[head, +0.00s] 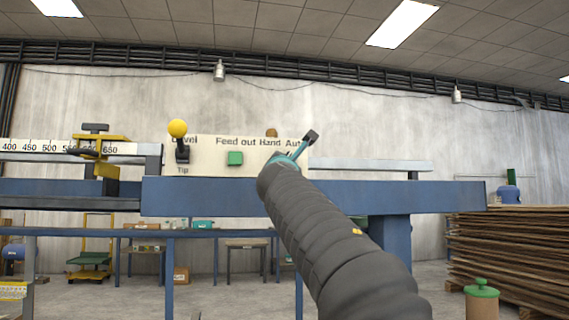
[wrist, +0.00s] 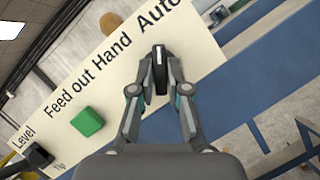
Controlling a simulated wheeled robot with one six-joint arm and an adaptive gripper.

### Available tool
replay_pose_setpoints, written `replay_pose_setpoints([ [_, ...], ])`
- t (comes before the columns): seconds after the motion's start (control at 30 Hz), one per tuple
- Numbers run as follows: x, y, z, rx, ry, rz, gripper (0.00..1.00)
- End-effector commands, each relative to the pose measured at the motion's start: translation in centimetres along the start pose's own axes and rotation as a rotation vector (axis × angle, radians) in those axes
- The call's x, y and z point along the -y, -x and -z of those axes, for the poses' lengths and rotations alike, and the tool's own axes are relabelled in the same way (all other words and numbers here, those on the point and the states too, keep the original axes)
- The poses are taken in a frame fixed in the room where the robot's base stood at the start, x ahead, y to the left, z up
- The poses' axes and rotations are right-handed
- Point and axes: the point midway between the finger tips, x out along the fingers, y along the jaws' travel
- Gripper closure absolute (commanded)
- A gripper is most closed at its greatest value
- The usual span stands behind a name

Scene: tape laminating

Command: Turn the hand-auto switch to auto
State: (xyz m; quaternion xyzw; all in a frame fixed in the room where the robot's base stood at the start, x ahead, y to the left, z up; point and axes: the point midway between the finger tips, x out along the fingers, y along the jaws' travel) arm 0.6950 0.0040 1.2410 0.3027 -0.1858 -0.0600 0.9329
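The hand-auto switch (wrist: 160,72) is a black knob under the words Hand and Auto on the cream panel (wrist: 190,50). In the wrist view my gripper (wrist: 161,78) has one finger on each side of the knob, closed in on it. In the head view my gripper (head: 308,138) is at the panel's right end, beside the word Auto. My arm hides the knob there. Which label the knob points to cannot be told.
A green Feed out button (head: 235,158) and a yellow-topped Level/Tip lever (head: 178,130) are left of the switch. A blue beam (head: 220,195) runs below the panel. Stacked brown boards (head: 515,250) stand at the right.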

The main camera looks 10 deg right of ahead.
Motion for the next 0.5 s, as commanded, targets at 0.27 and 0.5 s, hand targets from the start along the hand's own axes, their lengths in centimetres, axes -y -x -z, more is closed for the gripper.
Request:
replay_pose_setpoints([
  [0.27,-0.01,0.01,-0.01,0.000,0.001,0.000,0.61],
  [0.5,-0.06,0.66,-0.02,-0.001,0.002,0.000,0.61],
])
